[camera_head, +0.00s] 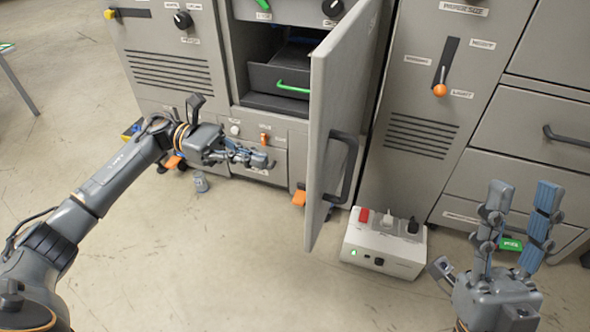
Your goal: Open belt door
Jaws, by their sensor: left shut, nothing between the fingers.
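A tall grey door (333,100) stands swung out from the middle cabinet, seen nearly edge-on. Its black handle (343,165) is on the face turned to the right. The open compartment behind it shows a dark drawer (262,78) with a green handle. My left gripper (268,160) is shut and empty, in front of the lower panel and to the left of the door, apart from the handle. My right gripper (522,215) is open, fingers up, at the lower right, away from the door. No label shows on the door.
A white power box (385,245) with coloured switches sits on the floor to the right of the door's lower end. A cabinet with an orange-knobbed lever (440,90) is to the right. The front floor is clear.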

